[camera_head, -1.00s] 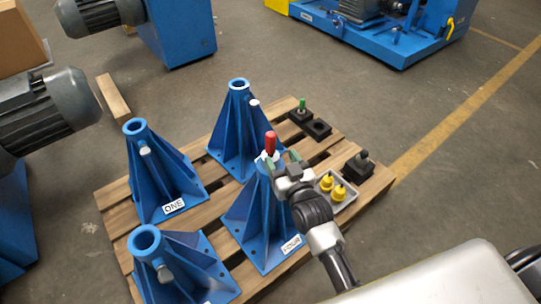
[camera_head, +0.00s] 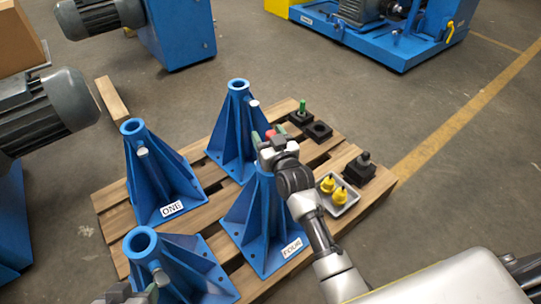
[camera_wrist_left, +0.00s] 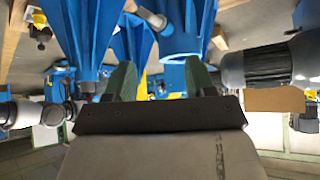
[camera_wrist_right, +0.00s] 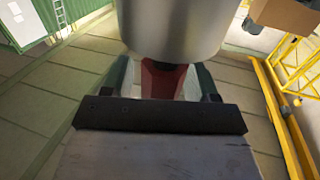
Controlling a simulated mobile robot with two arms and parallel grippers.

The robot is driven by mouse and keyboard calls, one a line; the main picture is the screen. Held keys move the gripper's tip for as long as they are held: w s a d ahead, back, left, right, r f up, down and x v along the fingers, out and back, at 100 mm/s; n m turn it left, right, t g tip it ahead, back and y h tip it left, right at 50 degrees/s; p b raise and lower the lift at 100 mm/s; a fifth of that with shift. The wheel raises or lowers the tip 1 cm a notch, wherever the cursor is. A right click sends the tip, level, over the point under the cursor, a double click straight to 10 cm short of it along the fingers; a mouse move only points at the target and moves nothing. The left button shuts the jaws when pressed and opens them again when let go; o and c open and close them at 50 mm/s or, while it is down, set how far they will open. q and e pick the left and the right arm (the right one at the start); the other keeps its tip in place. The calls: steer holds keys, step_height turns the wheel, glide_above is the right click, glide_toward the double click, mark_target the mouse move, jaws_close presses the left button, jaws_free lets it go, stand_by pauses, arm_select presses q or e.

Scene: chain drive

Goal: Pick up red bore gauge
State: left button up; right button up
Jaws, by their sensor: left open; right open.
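The red bore gauge (camera_head: 270,134) shows only as a small red top at the blue stand marked FOUR (camera_head: 262,225). My right gripper (camera_head: 268,137) is around it, with a green finger on either side. In the right wrist view the red part (camera_wrist_right: 162,80) stands between the open fingers, against a wide pale grey cylinder (camera_wrist_right: 172,28); whether the fingers touch it I cannot tell. My left gripper (camera_wrist_left: 160,82) is open and empty in its wrist view. In the head view only a bit of it shows at the bottom left edge, near the front stand.
Other blue stands, one marked ONE (camera_head: 160,185), share the wooden pallet (camera_head: 215,218). A green-topped piece (camera_head: 302,113) sits in a black block. A grey tray (camera_head: 350,203) holds yellow pieces (camera_head: 339,195). A dark block with a knob (camera_head: 360,168) stands at the right.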

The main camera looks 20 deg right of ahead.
jaws_close()
stand_by(1.3)
steer(key=shift+r, duration=0.15)
